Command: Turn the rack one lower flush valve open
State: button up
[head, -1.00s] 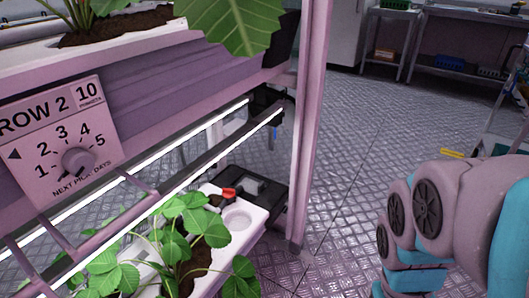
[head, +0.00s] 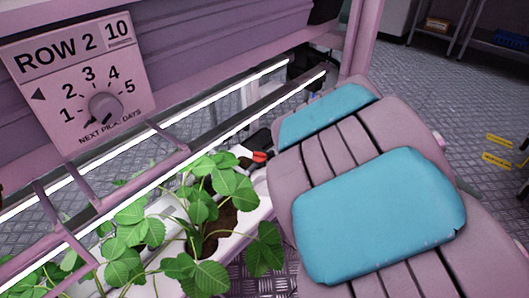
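The lower flush valve's red handle (head: 259,157) shows in the head view at the far end of the lower white planting trough (head: 262,203). Only a small part of the handle is visible, just left of my arm. My arm's pink and teal links fill the middle and right of the view and cover the trough's end around the valve.
Strawberry plants (head: 200,200) fill the lower trough. A "ROW 2" dial sign (head: 85,85) hangs on the rack at left. Bright light bars (head: 190,120) run above the trough. A pink rack post (head: 358,45) stands behind my arm. Open metal floor (head: 420,95) lies to the right.

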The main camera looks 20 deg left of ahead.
aim_at(259, 155)
jog(key=w+a+n+t+h, duration=0.2)
jog(key=w+a+n+t, duration=0.45)
jog(key=w+a, duration=0.4)
jog(key=w+a+f+n+t+y, duration=0.2)
jog(key=w+a+n+t, duration=0.15)
jog(key=a, duration=0.35)
jog(key=w+a+f+n+t+y, duration=0.1)
jog(key=w+a+n+t, duration=0.3)
jog(key=a, duration=0.3)
jog(key=s+a+f+n+t+y, duration=0.1)
jog(key=a+f+n+y, duration=0.3)
jog(key=a, duration=0.4)
jog(key=s+a+f+n+y, duration=0.2)
jog(key=a+f+n+y, duration=0.2)
jog(key=a, duration=0.5)
jog(key=s+a+f+n+t+y, duration=0.1)
jog(key=a+f+n+y, duration=0.2)
jog(key=a+f+n, duration=0.2)
jog(key=shift+s+a+f+n+t+y, duration=0.15)
jog(key=shift+a+f, duration=0.2)
jog(key=shift+a, duration=0.35)
jog(key=shift+a+f+n+t+y, duration=0.1)
jog(key=shift+a+f, duration=0.2)
jog(key=shift+a, duration=0.35)
jog(key=shift+s+a+f+n+t+y, duration=0.15)
jog(key=shift+a+f, duration=0.2)
jog(key=shift+a, duration=0.35)
jog(key=shift+w, duration=3.95)
grip_shut()
